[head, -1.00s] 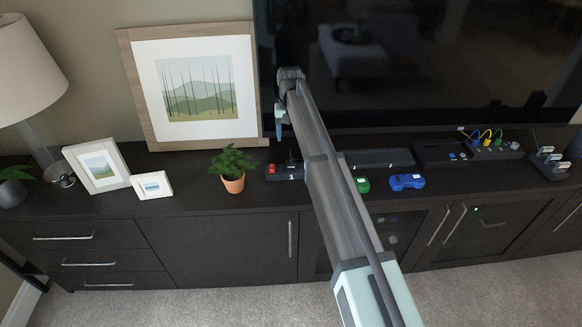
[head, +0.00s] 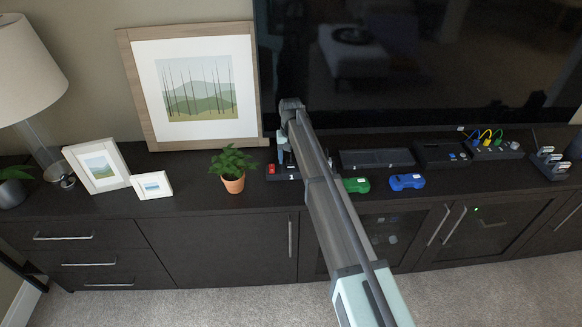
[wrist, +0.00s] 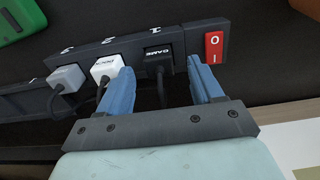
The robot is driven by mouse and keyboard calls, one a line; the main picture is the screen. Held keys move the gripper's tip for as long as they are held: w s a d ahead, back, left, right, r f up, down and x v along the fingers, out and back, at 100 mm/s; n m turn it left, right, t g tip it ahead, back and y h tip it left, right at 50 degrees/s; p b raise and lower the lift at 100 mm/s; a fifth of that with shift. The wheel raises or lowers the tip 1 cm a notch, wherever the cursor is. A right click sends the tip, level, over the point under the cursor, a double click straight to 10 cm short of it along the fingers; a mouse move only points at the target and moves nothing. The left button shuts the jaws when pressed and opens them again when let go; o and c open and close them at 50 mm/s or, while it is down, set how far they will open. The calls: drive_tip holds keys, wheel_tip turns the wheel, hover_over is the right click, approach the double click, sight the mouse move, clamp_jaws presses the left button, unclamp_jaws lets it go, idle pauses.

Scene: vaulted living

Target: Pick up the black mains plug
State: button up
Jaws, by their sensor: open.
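The black mains plug (wrist: 158,62) sits in the power strip (wrist: 130,40), in the socket closest to the red switch, in the wrist view. Its cable hangs down from it between my fingers. My gripper (wrist: 165,88) is open, with one blue finger on each side of the plug. The left finger's tip is close to the white plug (wrist: 106,69); the right finger's tip is just below the red switch (wrist: 214,47). In the head view my gripper (head: 285,158) is over the power strip (head: 271,170), and the arm hides the plugs.
A grey plug (wrist: 66,78) sits further left in the strip. A potted plant (head: 232,169) stands left of the strip. A green device (head: 356,185) and a blue one (head: 406,181) lie to the right. The television (head: 420,60) stands behind.

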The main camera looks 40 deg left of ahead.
sight(291, 162)
drive_tip(key=shift+f, duration=1.5)
drive_tip(key=shift+c, duration=0.5)
drive_tip(key=c, duration=1)
drive_tip(key=shift+o, duration=0.2)
drive_tip(key=shift+r, duration=0.1)
